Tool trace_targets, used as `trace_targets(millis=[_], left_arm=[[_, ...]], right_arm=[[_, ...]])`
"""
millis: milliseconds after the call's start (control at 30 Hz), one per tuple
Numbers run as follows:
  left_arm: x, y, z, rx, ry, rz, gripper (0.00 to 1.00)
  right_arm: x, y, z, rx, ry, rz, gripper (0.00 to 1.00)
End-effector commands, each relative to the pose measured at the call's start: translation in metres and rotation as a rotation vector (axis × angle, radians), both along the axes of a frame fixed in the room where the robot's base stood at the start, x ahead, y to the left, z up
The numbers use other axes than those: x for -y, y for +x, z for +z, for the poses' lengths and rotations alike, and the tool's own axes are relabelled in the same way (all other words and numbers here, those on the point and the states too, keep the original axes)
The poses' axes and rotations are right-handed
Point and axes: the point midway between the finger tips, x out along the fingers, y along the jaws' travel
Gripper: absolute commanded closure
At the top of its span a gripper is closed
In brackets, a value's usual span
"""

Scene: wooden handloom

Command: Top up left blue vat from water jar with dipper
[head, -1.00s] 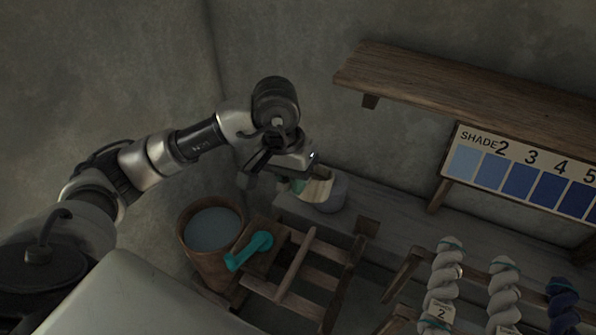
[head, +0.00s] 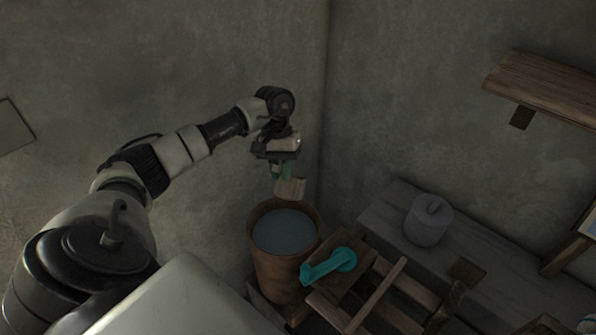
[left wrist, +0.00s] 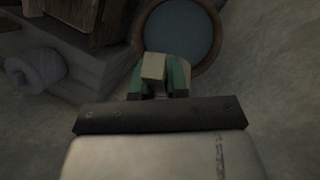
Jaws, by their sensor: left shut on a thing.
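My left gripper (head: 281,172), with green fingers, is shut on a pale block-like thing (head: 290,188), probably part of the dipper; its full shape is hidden. In the left wrist view, its pale end (left wrist: 154,66) shows between the fingers. The gripper hangs above a brown round vessel (head: 277,275) of blue-grey liquid (head: 284,231), apart from it. The vessel's rim (left wrist: 206,62) shows beyond the fingers in the left wrist view. I cannot tell whether it is the jar or the vat. My right gripper is out of view.
A grey round pot (head: 428,224) with a knobbed top stands on a grey ledge (head: 385,215). A teal handled thing (head: 330,265) lies on a wooden frame (head: 375,308) right of the vessel. A wooden shelf (head: 540,85) is at upper right. Walls close the corner behind.

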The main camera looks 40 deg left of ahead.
Motion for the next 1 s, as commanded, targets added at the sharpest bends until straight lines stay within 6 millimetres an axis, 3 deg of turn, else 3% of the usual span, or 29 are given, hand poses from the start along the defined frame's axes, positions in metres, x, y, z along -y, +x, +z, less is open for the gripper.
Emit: trace_targets(millis=[267, 767, 1000], left_arm=[[-0.006, -0.001, -0.017, -0.009, -0.005, 0.016, 1.0], [-0.005, -0.001, -0.077, -0.01, -0.005, 0.015, 1.0], [-0.006, -0.001, -0.109, -0.008, -0.002, 0.014, 1.0]], right_arm=[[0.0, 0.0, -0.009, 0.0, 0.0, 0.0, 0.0], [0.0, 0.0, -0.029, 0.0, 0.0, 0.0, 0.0], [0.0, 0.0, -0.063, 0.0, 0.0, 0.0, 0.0]])
